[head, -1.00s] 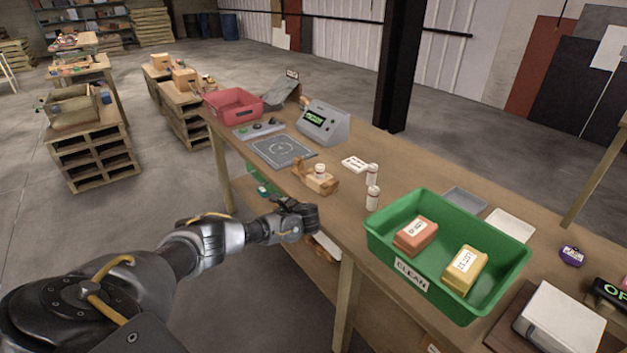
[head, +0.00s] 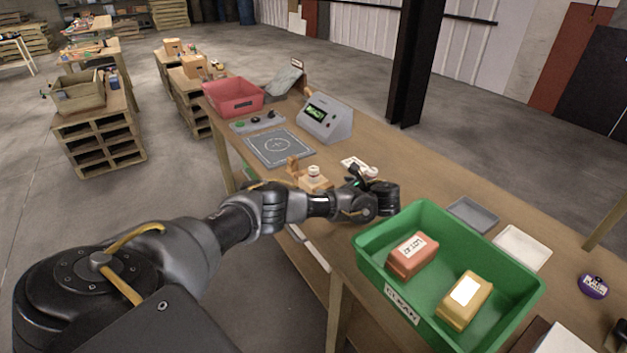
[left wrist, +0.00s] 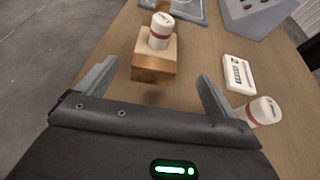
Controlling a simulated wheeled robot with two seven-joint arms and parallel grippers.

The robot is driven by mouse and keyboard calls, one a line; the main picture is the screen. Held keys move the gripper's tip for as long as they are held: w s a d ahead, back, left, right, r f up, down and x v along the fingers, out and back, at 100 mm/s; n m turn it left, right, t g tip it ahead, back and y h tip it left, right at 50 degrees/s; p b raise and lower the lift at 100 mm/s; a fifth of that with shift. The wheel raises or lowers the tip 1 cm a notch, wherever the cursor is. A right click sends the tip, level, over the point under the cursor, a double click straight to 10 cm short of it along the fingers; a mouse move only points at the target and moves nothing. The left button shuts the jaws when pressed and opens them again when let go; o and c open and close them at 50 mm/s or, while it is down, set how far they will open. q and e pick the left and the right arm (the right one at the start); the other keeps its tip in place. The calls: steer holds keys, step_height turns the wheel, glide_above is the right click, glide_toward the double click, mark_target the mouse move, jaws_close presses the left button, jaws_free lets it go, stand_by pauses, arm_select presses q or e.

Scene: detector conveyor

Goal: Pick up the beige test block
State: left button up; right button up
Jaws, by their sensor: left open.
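A light tan block (head: 314,185), seemingly the beige test block, stands on the bench with a small white bottle (head: 313,171) on top. In the left wrist view the block (left wrist: 152,68) is ahead of my fingers, roughly centred between them, with the white red-banded bottle (left wrist: 160,30) on it. My left gripper (head: 358,186) is open and empty, low over the bench to the right of the block. In the left wrist view its two fingers (left wrist: 157,72) are spread, and the block looks untouched. My right gripper is not in view.
A white bottle (left wrist: 262,110) and a white label card (left wrist: 239,74) are close to the right finger. A green bin (head: 375,262) holds a red block (head: 412,256) and a yellow block (head: 465,300). A grey mat (head: 279,147), display device (head: 326,120) and red tray (head: 233,96) lie beyond.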

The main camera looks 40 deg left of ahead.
mark_target(317, 180)
arm_select(q)
steer(key=x, duration=0.5)
steer(key=shift+s+a, duration=0.3)
steer(key=shift+a, duration=0.15)
steer(key=shift+w+a, duration=0.1)
steer(key=shift+a, duration=0.15)
steer(key=shift+a+f+p, duration=0.15)
steer(key=shift+a+p, duration=0.15)
steer(key=shift+p, duration=0.1)
steer(key=x, duration=0.4)
steer(key=shift+w+a+f, duration=0.1)
steer(key=shift+w+a, duration=0.05)
steer(key=shift+w, duration=0.05)
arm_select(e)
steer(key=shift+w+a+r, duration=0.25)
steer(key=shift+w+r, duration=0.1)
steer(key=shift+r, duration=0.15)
arm_select(q)
steer(key=shift+c, duration=0.3)
steer(key=c, duration=1.1)
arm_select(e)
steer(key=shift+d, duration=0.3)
arm_select(q)
steer(key=shift+c, duration=0.2)
